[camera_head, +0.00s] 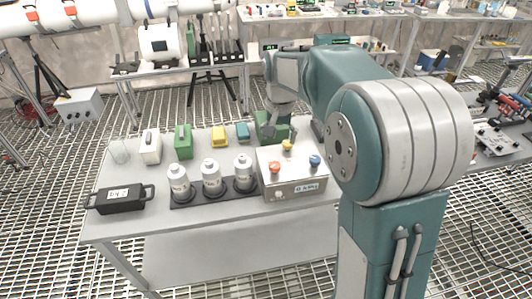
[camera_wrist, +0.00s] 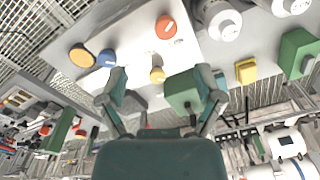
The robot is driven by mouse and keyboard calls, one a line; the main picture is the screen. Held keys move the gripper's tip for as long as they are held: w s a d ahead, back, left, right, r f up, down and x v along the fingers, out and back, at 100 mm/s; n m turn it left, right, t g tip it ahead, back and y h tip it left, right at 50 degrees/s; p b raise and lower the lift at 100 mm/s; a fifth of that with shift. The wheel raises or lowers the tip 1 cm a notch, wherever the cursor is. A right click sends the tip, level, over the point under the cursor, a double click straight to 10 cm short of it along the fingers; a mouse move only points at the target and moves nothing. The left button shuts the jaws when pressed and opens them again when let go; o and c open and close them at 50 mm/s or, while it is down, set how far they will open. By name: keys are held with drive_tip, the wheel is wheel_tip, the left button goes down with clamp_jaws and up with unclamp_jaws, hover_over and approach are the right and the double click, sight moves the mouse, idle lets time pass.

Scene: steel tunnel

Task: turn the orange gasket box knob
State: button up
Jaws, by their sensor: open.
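The gasket box (camera_head: 295,188) is a pale box with a label on its front, standing at the right end of the near table. The orange knob (camera_head: 274,167) is on its top at the front left, with a blue knob (camera_head: 314,161) to the right and a yellow knob (camera_head: 287,146) behind. In the wrist view the orange knob (camera_wrist: 166,27) is at the top centre, beyond my fingertips and apart from them. My gripper (camera_wrist: 161,75) is open and empty, its fingers either side of the small yellow knob in the picture. In the head view, its fingertips are hard to make out.
Three grey-white cylinders (camera_head: 211,176) stand on a dark base left of the box. A green block (camera_wrist: 183,92) lies near my right finger in the wrist view. A black metered case (camera_head: 119,198) is at the table's left end. The front table strip is clear.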

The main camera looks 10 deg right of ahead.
sight(275, 165)
drive_tip(key=f, duration=0.4)
drive_tip(key=w+f, duration=0.1)
drive_tip(key=f, duration=0.2)
drive_tip(key=w+f, duration=0.1)
drive_tip(key=f, duration=0.3)
drive_tip(key=shift+a+f, duration=0.3)
drive_tip(key=shift+a, duration=0.05)
drive_tip(key=shift+d+f, duration=0.15)
drive_tip(key=shift+f, duration=0.05)
drive_tip(key=shift+d, duration=0.15)
drive_tip(key=shift+c, duration=1)
drive_tip(key=shift+s, duration=0.1)
drive_tip(key=c, duration=1)
